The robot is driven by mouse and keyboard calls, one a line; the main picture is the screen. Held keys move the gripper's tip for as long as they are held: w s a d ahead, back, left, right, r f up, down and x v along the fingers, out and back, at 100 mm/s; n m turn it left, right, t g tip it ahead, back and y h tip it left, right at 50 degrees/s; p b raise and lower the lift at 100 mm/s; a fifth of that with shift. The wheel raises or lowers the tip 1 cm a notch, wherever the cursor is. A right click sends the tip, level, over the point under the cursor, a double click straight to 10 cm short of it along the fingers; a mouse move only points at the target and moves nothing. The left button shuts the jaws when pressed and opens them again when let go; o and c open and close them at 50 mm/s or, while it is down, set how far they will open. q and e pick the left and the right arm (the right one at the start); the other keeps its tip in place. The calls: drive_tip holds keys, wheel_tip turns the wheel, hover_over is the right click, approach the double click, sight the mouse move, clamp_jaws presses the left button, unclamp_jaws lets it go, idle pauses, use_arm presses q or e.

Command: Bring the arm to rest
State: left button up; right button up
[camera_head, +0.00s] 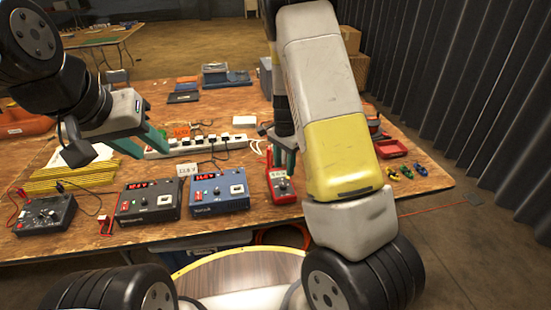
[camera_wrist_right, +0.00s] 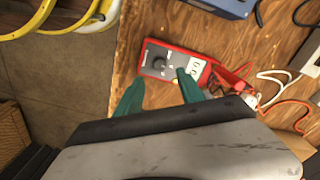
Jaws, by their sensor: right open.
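My right arm reaches down over the wooden table (camera_head: 420,185), and its green-fingered gripper (camera_head: 284,157) is above or just behind a red multimeter (camera_head: 281,187). In the right wrist view the right gripper (camera_wrist_right: 160,88) has its fingers spread with nothing between them. The red multimeter (camera_wrist_right: 162,63) lies beyond the fingertips there, and one fingertip overlaps it in the picture. My left gripper (camera_head: 146,148) hangs over the table at the left, near a white power strip (camera_head: 187,146). Its two green fingers stand apart and look empty.
Two bench supplies, one blue (camera_head: 219,192) and one black (camera_head: 148,201), stand along the front edge. A black box (camera_head: 44,213) with leads is at the left. A red tray (camera_head: 390,147) and small coloured clips (camera_head: 407,171) lie at the right. Cables run near the multimeter.

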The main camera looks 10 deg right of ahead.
drive_tip(key=shift+r, duration=0.2)
drive_tip(key=s+a+r+n+t+y, duration=0.1)
drive_tip(key=s+r+n, duration=0.15)
drive_tip(key=r, duration=0.35)
drive_tip(key=s+r+n+t+y, duration=0.1)
drive_tip(key=s+r, duration=0.3)
drive_tip(key=r, duration=0.3)
drive_tip(key=s+a+r+n+t+y, duration=0.1)
drive_tip(key=s+r+n, duration=0.15)
drive_tip(key=r, duration=0.35)
drive_tip(key=s+r+n+t, duration=0.1)
drive_tip(key=s+r+n, duration=0.2)
drive_tip(key=s, duration=0.5)
drive_tip(key=s+r+n+t, duration=0.2)
drive_tip(key=s+r+n, duration=0.1)
drive_tip(key=s+r, duration=0.3)
drive_tip(key=shift+s+h, duration=0.4)
drive_tip(key=shift+s, duration=0.75)
